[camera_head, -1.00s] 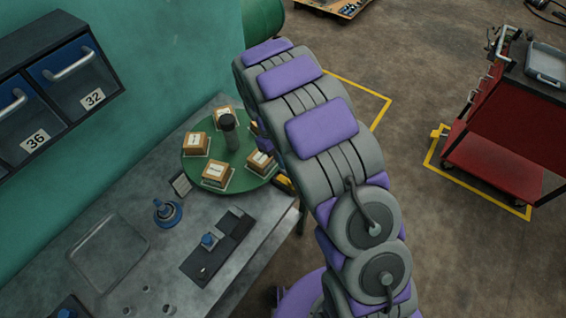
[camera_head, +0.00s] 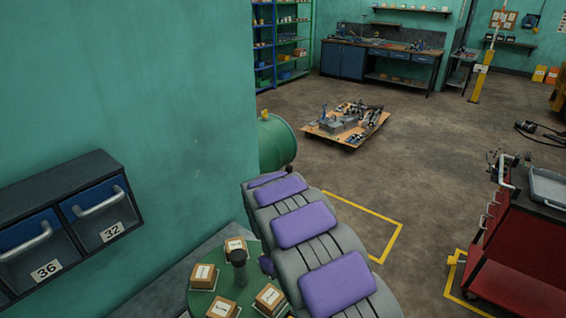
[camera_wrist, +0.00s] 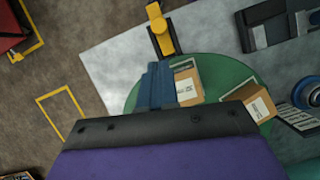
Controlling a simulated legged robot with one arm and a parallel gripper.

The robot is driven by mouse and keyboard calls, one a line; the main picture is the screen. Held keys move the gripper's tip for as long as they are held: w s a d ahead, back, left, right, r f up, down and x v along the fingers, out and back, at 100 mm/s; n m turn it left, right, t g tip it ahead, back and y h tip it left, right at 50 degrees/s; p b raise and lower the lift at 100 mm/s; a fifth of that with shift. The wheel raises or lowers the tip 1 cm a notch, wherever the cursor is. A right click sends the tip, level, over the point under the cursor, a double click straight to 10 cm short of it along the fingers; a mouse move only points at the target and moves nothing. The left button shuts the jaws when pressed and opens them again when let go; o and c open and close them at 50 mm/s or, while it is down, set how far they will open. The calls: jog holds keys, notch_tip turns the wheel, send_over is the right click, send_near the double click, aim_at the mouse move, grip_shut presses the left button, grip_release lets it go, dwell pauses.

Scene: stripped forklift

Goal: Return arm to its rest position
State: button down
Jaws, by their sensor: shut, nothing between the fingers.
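My arm, with grey links and purple pads, reaches out from the bottom of the head view. My gripper (camera_wrist: 156,84) shows in the wrist view as blue fingers held together, with nothing between them. In that view it is over the round green turntable (camera_wrist: 232,72), beside a small cardboard box (camera_wrist: 188,86). I cannot tell the exact height of the fingers above it. The gripper itself is mostly hidden behind my arm in the head view. The turntable also shows in the head view (camera_head: 196,302), with several labelled boxes and a dark cylinder (camera_head: 238,265) on it.
Wall drawers numbered 36 and 32 (camera_head: 97,212) hang at the left. A grey workbench (camera_wrist: 108,62) lies under the turntable; a yellow-and-black tool (camera_wrist: 160,30) is at its edge. A red cart (camera_head: 505,262) stands at the right. The floor between is mostly open.

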jog(key=s+d+r+m+y+b, duration=0.1)
jog(key=s+d+r+m+b, duration=0.3)
jog(key=s+d+r, duration=0.85)
jog(key=s+f+m+t+y+b, duration=0.1)
jog(key=s+m, duration=0.3)
jog(key=s, duration=1.5)
jog(key=shift+s+f+t+y, duration=0.3)
jog(key=shift+s+f+y, duration=0.1)
jog(key=shift+f, duration=0.1)
jog(key=shift+w, duration=0.1)
